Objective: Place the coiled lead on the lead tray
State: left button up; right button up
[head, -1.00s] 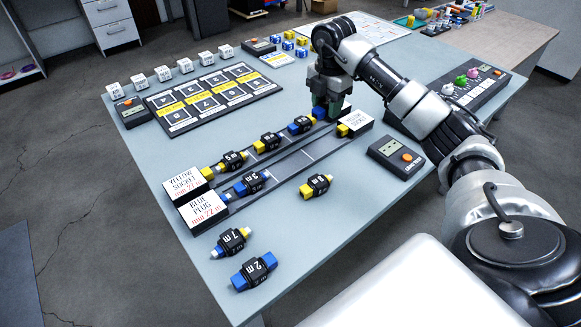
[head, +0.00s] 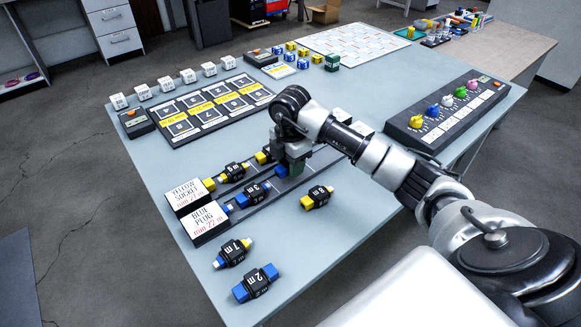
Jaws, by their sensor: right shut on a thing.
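My right gripper (head: 290,168) is shut, low over the far part of the blue-plug lane of the lead tray (head: 225,218). A blue end (head: 281,171) of a coiled lead shows at its fingers; the rest of that lead is hidden by the gripper. Just to its left, a black coiled lead with blue ends (head: 252,193) lies in the same lane. A lead with yellow ends (head: 232,172) lies in the yellow-socket lane, with another lead (head: 262,157) partly hidden beyond it. My left gripper is not in view.
Outside the tray lie a yellow-ended lead (head: 317,197), a 7 m lead (head: 232,252) and a 2 m lead (head: 256,282). A dark panel with coloured knobs (head: 447,112) stands at the right. A numbered board (head: 205,105) lies at the back left.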

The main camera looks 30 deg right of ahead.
jog(key=shift+f, duration=1)
jog(key=o, duration=1)
jog(key=shift+f, duration=0.15)
jog(key=shift+o, duration=0.2)
jog(key=shift+r, duration=0.25)
notch_tip(320, 180, up, 12)
jog(key=shift+f, duration=0.1)
